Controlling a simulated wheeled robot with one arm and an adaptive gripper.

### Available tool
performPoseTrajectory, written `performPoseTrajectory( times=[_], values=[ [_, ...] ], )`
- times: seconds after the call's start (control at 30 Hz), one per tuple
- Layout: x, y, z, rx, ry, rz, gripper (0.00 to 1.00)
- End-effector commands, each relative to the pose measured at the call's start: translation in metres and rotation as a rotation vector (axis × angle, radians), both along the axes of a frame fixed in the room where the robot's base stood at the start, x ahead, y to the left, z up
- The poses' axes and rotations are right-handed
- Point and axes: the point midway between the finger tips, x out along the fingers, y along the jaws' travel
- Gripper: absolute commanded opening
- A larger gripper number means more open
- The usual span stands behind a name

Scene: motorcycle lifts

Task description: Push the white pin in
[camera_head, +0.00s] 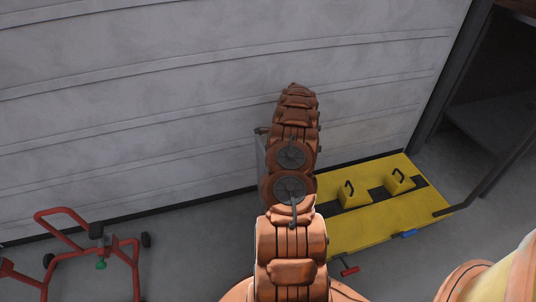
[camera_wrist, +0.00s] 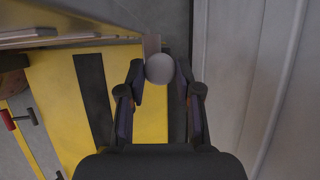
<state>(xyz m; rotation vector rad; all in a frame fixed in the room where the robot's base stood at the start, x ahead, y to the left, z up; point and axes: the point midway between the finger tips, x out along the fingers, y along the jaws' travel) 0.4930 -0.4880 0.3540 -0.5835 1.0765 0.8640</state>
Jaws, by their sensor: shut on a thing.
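In the wrist view, my gripper (camera_wrist: 161,75) has its two dark fingers closed around a round, pale grey-white knob (camera_wrist: 159,68). It looks like the head of the white pin. The knob sits between the fingertips, with one finger on each side. The pin's shaft and any hole for it are hidden, so I cannot tell how deep it sits. In the head view my own arm hides the gripper and the pin.
A yellow lift platform (camera_head: 378,224) lies by the grey wall (camera_head: 190,95), with two yellow blocks (camera_head: 353,195) on it. A red handle (camera_head: 348,270) and a blue handle (camera_head: 405,233) are at its front edge. A red stand (camera_head: 88,252) is at left.

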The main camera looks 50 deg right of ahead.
Motion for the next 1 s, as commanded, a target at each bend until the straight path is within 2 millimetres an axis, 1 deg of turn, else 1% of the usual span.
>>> performPoseTrajectory(
  times=[0.03,0.07,0.3,0.57,0.7,0.77,0.87,1.0],
  values=[
    [0.005,-0.005,0.001,-0.016,-0.014,-0.005,0.0],
    [0.005,-0.004,0.001,-0.016,-0.014,-0.005,0.35],
    [0.002,-0.002,0.0,-0.008,-0.006,-0.003,0.6],
    [0.001,0.0,-0.001,-0.001,-0.002,-0.001,0.6],
    [0.0,-0.001,0.003,0.0,-0.001,0.0,0.6],
    [-0.001,-0.003,0.009,0.0,-0.001,0.0,0.6],
    [-0.004,-0.008,0.023,-0.002,-0.003,0.0,0.6],
    [-0.009,-0.018,0.05,-0.006,-0.005,-0.002,0.6]
  ],
)
